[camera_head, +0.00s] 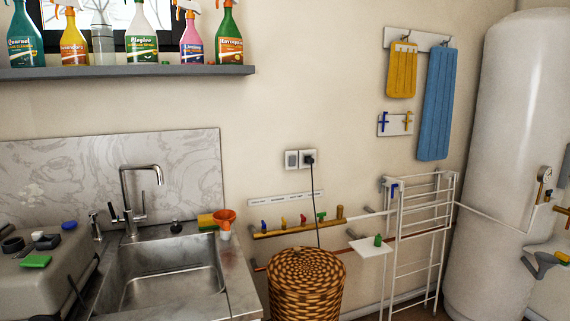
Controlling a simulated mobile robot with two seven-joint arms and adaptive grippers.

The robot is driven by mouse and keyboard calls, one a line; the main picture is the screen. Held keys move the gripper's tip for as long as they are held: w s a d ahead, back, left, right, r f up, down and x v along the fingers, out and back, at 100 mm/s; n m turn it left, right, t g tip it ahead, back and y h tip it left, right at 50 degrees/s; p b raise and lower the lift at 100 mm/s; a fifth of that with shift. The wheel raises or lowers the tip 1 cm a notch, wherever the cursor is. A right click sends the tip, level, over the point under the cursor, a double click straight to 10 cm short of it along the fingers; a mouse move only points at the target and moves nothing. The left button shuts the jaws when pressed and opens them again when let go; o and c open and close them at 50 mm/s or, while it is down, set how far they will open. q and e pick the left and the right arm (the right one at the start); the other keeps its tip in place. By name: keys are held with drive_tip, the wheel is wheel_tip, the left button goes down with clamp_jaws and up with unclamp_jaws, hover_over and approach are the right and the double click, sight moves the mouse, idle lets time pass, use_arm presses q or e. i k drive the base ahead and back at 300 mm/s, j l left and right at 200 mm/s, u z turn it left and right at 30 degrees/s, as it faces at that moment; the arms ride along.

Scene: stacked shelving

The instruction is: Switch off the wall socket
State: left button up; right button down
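A white double wall fitting (300,159) is mounted on the cream wall, right of the sink and above the wicker basket. Its left half (291,160) has a grey rocker-like face; whether it is on or off is too small to tell. Its right half holds a black plug (309,160). A dark cord (314,205) hangs from the plug down toward the basket. Neither of my grippers can be made out in the head view. Nothing covers the fitting.
A steel sink (165,285) with a tap stands left; a white rack (425,235) and tank (510,130) stand right. A bottle shelf (125,72) juts out upper left.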

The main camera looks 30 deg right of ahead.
sight(292, 159)
drive_tip(key=i+l+u, duration=0.2)
drive_tip(key=l, duration=0.35)
drive_tip(key=l+u, duration=0.2)
drive_tip(key=l, duration=0.3)
drive_tip(key=i+l+u, duration=0.2)
drive_tip(key=l, duration=0.4)
drive_tip(key=k, duration=0.05)
